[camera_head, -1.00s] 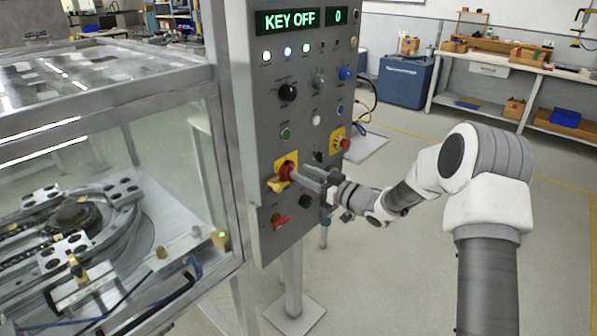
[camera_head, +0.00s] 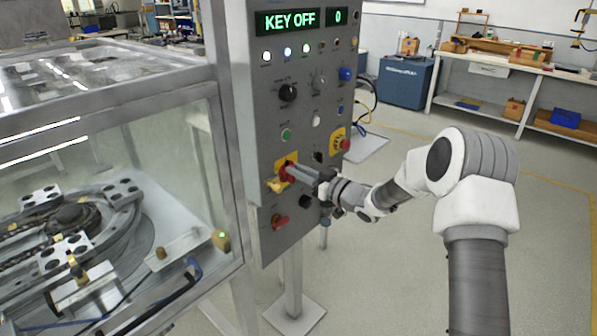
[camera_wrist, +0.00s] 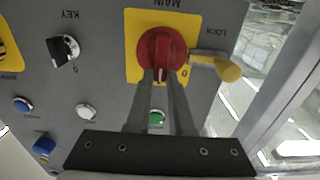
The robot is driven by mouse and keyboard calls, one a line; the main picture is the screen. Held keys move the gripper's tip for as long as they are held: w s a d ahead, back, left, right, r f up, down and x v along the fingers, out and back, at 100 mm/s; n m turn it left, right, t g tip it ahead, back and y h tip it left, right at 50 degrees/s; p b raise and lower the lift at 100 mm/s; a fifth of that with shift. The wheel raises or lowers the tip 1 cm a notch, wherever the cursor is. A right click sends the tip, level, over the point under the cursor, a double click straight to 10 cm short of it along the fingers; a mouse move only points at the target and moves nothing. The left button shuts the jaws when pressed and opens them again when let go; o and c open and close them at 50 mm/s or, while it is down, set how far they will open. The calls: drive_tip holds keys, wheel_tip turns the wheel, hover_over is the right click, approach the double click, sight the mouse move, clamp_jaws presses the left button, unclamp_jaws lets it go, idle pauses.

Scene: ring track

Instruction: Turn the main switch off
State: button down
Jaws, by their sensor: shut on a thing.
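The main switch is a round red knob (camera_wrist: 163,48) on a yellow plate marked MAIN, seen upside down in the wrist view. In the head view the red knob (camera_head: 286,172) sits low on the grey panel, partly hidden by my fingers. My gripper (camera_wrist: 161,74) is shut on the knob, with a finger on each side of its grip. In the head view my gripper (camera_head: 293,172) reaches the knob from the right. A yellow lock piece (camera_wrist: 226,69) sticks out beside the knob by the word LOCK. The panel's display (camera_head: 291,20) reads KEY OFF and 0.
A key switch (camera_wrist: 63,50) and several buttons share the panel. A red emergency button (camera_head: 341,145) on yellow is to the knob's right. A red handle (camera_head: 280,221) sits below. A glass-walled machine (camera_head: 110,200) stands left of the panel. Floor at right is clear.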

drive_tip(key=shift+f+n+b, duration=0.15)
drive_tip(key=shift+n+b, duration=0.15)
drive_tip(key=shift+b, duration=0.2)
drive_tip(key=n+b, duration=0.3)
drive_tip(key=b, duration=0.1)
drive_tip(key=s+f+n+b, duration=0.1)
drive_tip(key=n+b, duration=0.2)
drive_tip(key=b, duration=0.1)
drive_tip(key=a+n+b, duration=0.1)
drive_tip(key=n+b, duration=0.1)
drive_tip(key=b, duration=0.2)
drive_tip(key=shift+s+f+n, duration=0.15)
drive_tip(key=shift+n, duration=0.25)
drive_tip(key=n+b, duration=0.1)
drive_tip(key=b, duration=0.1)
drive_tip(key=n+b, duration=0.3)
drive_tip(key=b, duration=0.1)
drive_tip(key=shift+s+a+f, duration=0.1)
drive_tip(key=shift+s+f, duration=0.05)
drive_tip(key=shift+f, duration=0.15)
drive_tip(key=shift+f+n+b, duration=0.1)
drive_tip(key=shift+n+b, duration=1.55)
drive_tip(key=shift+n, duration=0.55)
drive_tip(key=c, duration=0.8)
unclamp_jaws()
